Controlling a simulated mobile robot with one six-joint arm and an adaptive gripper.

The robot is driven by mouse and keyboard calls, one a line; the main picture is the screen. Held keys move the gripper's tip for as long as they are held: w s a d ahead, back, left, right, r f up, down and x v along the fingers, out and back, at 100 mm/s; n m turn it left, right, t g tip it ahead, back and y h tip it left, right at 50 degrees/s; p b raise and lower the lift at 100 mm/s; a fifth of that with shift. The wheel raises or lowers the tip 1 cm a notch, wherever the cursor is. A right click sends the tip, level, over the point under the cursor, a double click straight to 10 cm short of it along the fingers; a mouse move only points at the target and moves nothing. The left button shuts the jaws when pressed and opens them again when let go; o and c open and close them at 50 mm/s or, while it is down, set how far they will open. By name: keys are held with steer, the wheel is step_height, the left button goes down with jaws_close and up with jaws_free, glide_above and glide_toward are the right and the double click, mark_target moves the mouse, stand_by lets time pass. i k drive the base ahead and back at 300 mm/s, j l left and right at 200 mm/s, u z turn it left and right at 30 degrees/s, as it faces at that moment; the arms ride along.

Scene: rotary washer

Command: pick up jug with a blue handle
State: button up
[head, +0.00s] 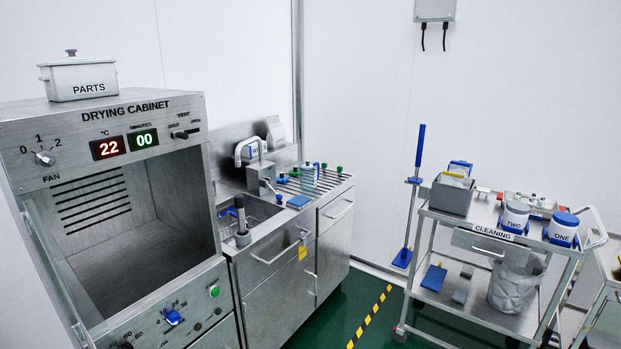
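I cannot make out a jug with a blue handle for certain. I cannot tell whether either has a handle. A clear bottle-like vessel (307,177) stands on the drainer beside the sink, next to small blue and green items. My gripper is not in view.
The drying cabinet (140,108) stands open and empty at left, with a PARTS box (80,78) on top. The sink unit (275,265) is beside it. The cleaning trolley (470,325) stands at right. A blue-handled floor tool (413,190) leans by the wall. Green floor (345,312) lies between.

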mark_target(309, 172)
steer(key=i+z, duration=0.35)
steer(key=i+j+z, duration=0.2)
steer(key=i+z, duration=0.15)
steer(key=i+j+z, duration=0.5)
steer(key=i+j, duration=1.6)
